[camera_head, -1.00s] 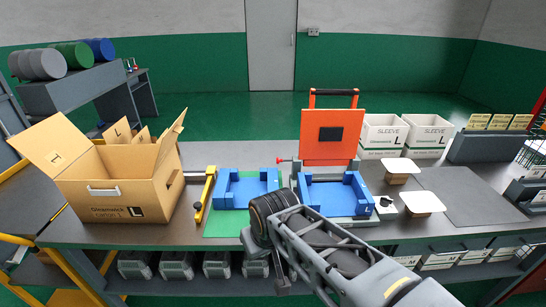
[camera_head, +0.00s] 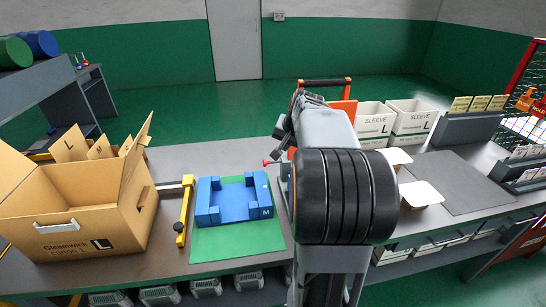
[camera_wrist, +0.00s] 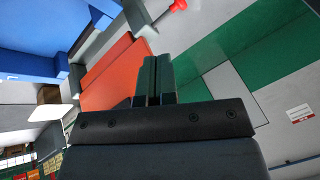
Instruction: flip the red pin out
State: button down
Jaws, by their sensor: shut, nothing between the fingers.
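The red pin (camera_head: 268,163) sticks out at the left side of the orange-lidded press, just right of the blue tray on the green mat. In the wrist view the red pin (camera_wrist: 178,5) shows at the top edge, on a grey rod. My gripper (camera_wrist: 153,62) is shut and empty, its fingers side by side. In that picture the pin lies beyond the fingertips, up and to the right, apart from them. The orange lid (camera_wrist: 112,72) is left of the fingers. In the head view my arm hides most of the press and its lid (camera_head: 345,107).
The blue tray (camera_head: 233,215) sits on a green mat (camera_head: 236,240). A yellow bar (camera_head: 184,212) and an open cardboard box (camera_head: 90,225) stand to its left. White sleeve boxes (camera_head: 409,125), a white-topped block (camera_head: 421,193) and a grey mat (camera_head: 462,184) are on the right.

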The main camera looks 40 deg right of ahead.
send_near(269, 163)
notch_tip(269, 163, down, 4)
jog(key=d, duration=0.2)
jog(key=shift+w+a+f+p, duration=0.25)
jog(key=shift+w+f, duration=0.05)
jog(key=shift+w, duration=0.25)
jog(key=shift+w+a+f+p, duration=0.25)
jog(key=shift+w+f+p, duration=0.05)
jog(key=shift+w, duration=0.3)
jog(key=shift+w+a+f+p, duration=0.25)
jog(key=shift+w+a+f, duration=0.05)
jog(key=shift+w, duration=0.25)
jog(key=shift+d, duration=0.1)
